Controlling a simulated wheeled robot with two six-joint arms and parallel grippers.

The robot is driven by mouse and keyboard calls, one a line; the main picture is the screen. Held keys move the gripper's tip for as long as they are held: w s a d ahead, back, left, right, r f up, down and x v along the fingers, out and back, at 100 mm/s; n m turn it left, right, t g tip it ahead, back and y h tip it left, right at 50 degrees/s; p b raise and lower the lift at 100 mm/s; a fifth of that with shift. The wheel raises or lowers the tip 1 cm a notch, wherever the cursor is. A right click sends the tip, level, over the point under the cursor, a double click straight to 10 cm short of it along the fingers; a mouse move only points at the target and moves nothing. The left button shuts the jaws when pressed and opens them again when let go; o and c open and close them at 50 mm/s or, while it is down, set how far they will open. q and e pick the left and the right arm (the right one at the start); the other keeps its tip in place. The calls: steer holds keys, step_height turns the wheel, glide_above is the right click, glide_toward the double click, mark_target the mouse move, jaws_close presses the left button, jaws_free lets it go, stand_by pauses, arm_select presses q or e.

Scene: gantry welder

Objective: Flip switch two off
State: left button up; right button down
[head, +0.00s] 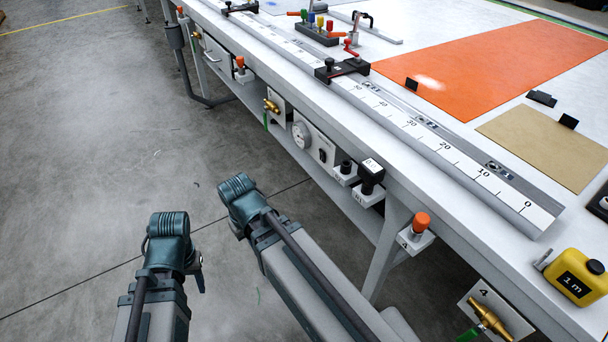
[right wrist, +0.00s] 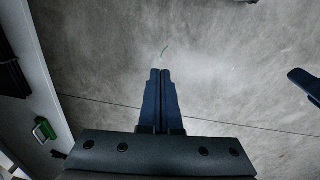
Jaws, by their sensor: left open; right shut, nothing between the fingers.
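Along the bench front in the head view, a small box with a black knob (head: 345,168) sits beside another box with a black knob (head: 370,174). Their small labels are too small to read surely, so I cannot tell which is switch two, or its position. A panel with a round dial and a dark switch (head: 322,155) is just left of them. My left gripper (head: 198,276) hangs over the floor, open, mostly hidden behind its wrist. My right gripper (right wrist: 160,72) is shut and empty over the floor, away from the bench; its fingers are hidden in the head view.
The bench's front edge runs diagonally, with a long ruler (head: 440,148) on top. Brass valves (head: 490,318) and an orange button (head: 421,220) stick out from its front. A yellow tape measure (head: 577,277) lies at the near corner. The floor at left is clear.

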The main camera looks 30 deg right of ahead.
mark_target(321, 153)
steer(key=w+d+f+h+b, duration=0.4)
steer(key=d+f+b, duration=0.5)
steer(key=f+b, duration=0.4)
steer(key=w+d+r+h+b, duration=0.1)
steer(key=w+d+r+h, duration=0.4)
steer(key=r+h, duration=0.4)
steer(key=w+a+r+t+h, duration=0.1)
steer(key=a+r+h, duration=0.3)
steer(key=r, duration=0.8)
steer(key=shift+w+a+r+m+h, duration=0.15)
steer(key=shift+w+r+m+h, duration=0.2)
steer(key=shift+w+h, duration=0.35)
steer(key=d, duration=0.4)
steer(key=d+r+p, duration=0.1)
steer(key=d, duration=0.4)
steer(key=w+d, duration=0.1)
steer(key=d, duration=0.4)
steer(key=shift+r+p, duration=0.3)
steer(key=shift+p, duration=0.1)
steer(key=shift+a, duration=0.1)
